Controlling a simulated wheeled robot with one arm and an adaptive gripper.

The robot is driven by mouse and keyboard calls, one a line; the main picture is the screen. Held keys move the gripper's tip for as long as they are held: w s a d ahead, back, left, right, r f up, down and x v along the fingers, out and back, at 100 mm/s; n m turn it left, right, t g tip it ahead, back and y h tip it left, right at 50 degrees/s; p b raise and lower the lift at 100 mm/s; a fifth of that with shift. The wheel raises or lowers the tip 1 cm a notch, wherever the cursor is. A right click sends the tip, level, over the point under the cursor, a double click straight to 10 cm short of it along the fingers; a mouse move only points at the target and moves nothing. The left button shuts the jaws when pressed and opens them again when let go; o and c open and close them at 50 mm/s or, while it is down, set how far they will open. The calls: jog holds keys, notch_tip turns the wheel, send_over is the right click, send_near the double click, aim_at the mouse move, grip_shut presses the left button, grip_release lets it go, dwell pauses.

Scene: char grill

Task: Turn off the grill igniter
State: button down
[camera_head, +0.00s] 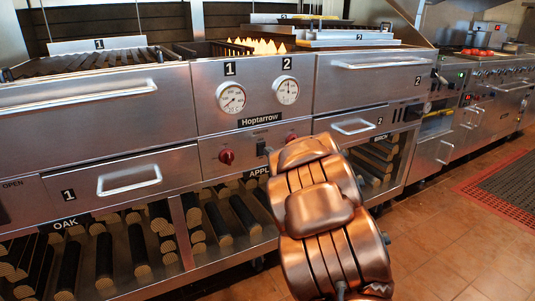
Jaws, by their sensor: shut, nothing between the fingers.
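The steel grill (90,101) spans the left and middle of the head view. On its lower centre panel, below the "Hoptarrow" label, is a small dark switch (262,147), seemingly the igniter. It sits between two red knobs, the left one (226,156) and the right one (291,137), which is partly covered. The switch position is too small to tell. My copper arm rises from the bottom centre, and its upper end overlaps the panel just right of the switch. My gripper's fingers are not visible; the arm links may hide them.
Flames (262,46) show on top behind the panel with two dials, left (230,97) and right (287,91). Drawer handles (129,181) stick out. Logs (218,225) fill the lower shelves. Tiled floor (450,225) is open at right, beside a dark mat (505,181).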

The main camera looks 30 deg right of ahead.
jog(key=s+r+b, duration=0.1)
jog(key=s+b, duration=0.1)
jog(key=s, duration=0.8)
jog(key=shift+a, duration=0.3)
jog(key=shift+s+r, duration=0.1)
jog(key=shift+r, duration=0.05)
jog(key=s+a+r+m+g+h+p, duration=0.2)
jog(key=s+r+m+g+p, duration=0.25)
jog(key=p, duration=0.45)
jog(key=s+a+r+m+g+h+p, duration=0.1)
jog(key=r+m+g+h+p, duration=0.1)
jog(key=r+m+g+p, duration=0.4)
jog(key=s+a+r+m+g+y+p, duration=0.1)
jog(key=s+a+r+m+g+p, duration=0.1)
jog(key=s+a+r+p, duration=0.3)
jog(key=s+a+r+m+g+y+p, duration=0.2)
jog(key=s+a+r+g+p, duration=0.2)
jog(key=s+a+p, duration=0.7)
jog(key=s+a+r+m+g+y+p, duration=0.2)
jog(key=s+a+r+g+p, duration=0.2)
jog(key=s, duration=1)
jog(key=a+r+p, duration=0.3)
jog(key=a+p, duration=0.1)
jog(key=p, duration=0.1)
jog(key=shift+r+m, duration=0.35)
